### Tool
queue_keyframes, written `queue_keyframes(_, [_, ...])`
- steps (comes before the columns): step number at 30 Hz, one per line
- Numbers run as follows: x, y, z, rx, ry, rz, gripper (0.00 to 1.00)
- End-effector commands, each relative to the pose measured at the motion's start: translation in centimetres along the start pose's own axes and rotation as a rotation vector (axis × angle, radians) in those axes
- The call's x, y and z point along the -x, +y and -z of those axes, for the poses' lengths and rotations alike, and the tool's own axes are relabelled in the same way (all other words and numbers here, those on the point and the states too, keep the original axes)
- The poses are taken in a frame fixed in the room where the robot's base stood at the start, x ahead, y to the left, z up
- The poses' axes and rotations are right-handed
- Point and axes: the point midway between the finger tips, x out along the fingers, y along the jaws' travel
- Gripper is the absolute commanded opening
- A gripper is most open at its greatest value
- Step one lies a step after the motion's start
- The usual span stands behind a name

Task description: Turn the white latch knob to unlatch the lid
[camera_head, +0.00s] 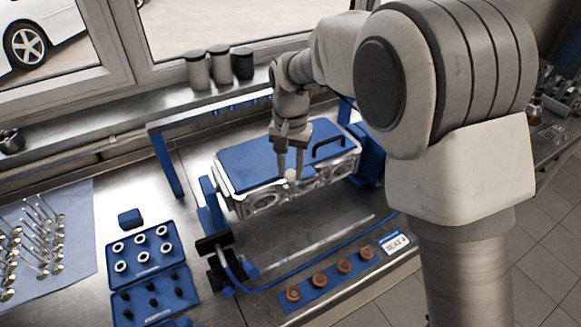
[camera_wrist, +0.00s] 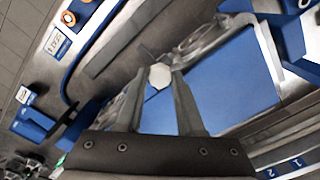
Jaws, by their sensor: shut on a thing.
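The white latch knob (camera_head: 290,175) sits at the front edge of the blue lid (camera_head: 250,155). The lid lies flat on the metal engine block (camera_head: 262,202), and a dark handle (camera_head: 328,146) stands on its right part. My gripper (camera_head: 290,172) points down at the front edge of the lid, with its fingers around the knob. In the wrist view, the knob (camera_wrist: 159,76) shows between the fingertips of my gripper (camera_wrist: 157,85), and it is shut on it. The lid also shows in the wrist view (camera_wrist: 235,85). The knob's underside is hidden.
A blue frame (camera_head: 165,165) stands around the block. A blue case with rings (camera_head: 150,250) lies at the left, near a blue mat (camera_head: 75,225) with several valves. Orange-brown parts lie on a blue strip (camera_head: 330,278) in front. Dark-lidded canisters (camera_head: 220,65) stand on the sill.

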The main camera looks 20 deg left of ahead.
Motion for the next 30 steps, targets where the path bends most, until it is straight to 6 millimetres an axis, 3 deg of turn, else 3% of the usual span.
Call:
queue_keyframes(1, [0.1, -0.1, 0.1, -0.001, 0.003, 0.003, 0.0])
queue_keyframes(2, [0.1, -0.1, 0.1, -0.001, 0.003, 0.003, 0.4])
queue_keyframes(6, [0.1, 0.0, 0.1, 0.0, 0.002, 0.002, 0.66])
queue_keyframes(15, [0.1, 0.0, 0.0, 0.001, 0.001, 0.001, 0.66])
queue_keyframes(19, [1.0, -0.1, 0.1, 0.001, 0.004, 0.003, 0.66])
queue_keyframes(23, [3.2, 0.0, 0.1, 0.0, 0.005, 0.003, 0.66])
queue_keyframes(30, [9.2, 0.0, 0.1, 0.0, 0.005, 0.004, 0.66])
